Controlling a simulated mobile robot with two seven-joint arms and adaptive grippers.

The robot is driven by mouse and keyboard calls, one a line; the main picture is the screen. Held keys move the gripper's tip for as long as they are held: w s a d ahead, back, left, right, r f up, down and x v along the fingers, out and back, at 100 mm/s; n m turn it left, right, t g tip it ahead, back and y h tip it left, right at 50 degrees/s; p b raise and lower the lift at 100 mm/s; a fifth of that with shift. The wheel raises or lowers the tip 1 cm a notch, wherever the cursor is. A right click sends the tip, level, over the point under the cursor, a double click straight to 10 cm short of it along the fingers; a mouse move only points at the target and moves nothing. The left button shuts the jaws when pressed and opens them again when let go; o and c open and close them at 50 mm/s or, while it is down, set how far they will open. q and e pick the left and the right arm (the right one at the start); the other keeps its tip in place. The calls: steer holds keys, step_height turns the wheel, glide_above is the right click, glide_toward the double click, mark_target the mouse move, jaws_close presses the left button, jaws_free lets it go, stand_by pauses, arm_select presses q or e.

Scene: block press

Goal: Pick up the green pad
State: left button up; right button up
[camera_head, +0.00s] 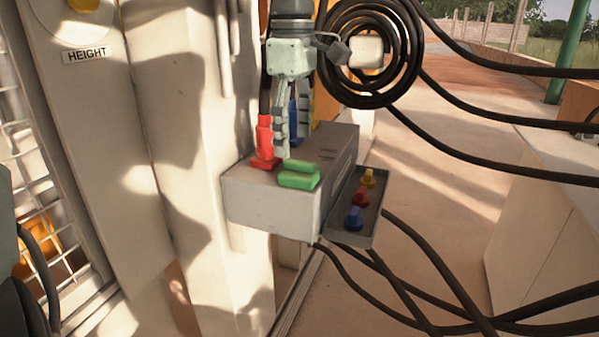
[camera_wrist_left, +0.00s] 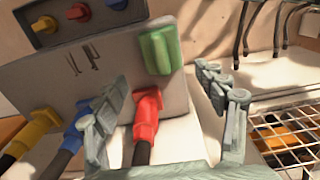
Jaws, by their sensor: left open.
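The green pad (camera_head: 299,174) lies on top of a pale grey box (camera_head: 270,207), near its front edge. It has a raised ridge. In the left wrist view the green pad (camera_wrist_left: 157,50) is fully uncovered, ahead of the fingers. My left gripper (camera_head: 280,148) hangs over the box with its fingers pointing down, just behind the pad and beside the red plug. In the left wrist view the gripper (camera_wrist_left: 162,84) is open, its fingers spread to either side, with nothing held. My right gripper is not in view.
A red plug (camera_head: 265,142), a blue plug (camera_wrist_left: 72,130) and a yellow plug (camera_wrist_left: 32,128) stand on the box with cables. A side tray (camera_head: 370,232) holds yellow, red and blue pieces. Black cables (camera_head: 440,250) loop at right. A post (camera_head: 180,150) stands left of the box.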

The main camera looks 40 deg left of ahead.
mark_target(293, 159)
arm_select(q)
steer(key=f, duration=0.4)
steer(key=shift+s+d, duration=0.1)
steer(key=shift+s, duration=0.15)
steer(key=shift+f, duration=0.55)
steer(key=shift+c, duration=2)
steer(key=c, duration=0.9)
steer(key=shift+o, duration=0.2)
steer(key=shift+w+r, duration=0.1)
steer(key=shift+r, duration=0.15)
step_height(293, 159, up, 8)
steer(key=shift+r, duration=0.8)
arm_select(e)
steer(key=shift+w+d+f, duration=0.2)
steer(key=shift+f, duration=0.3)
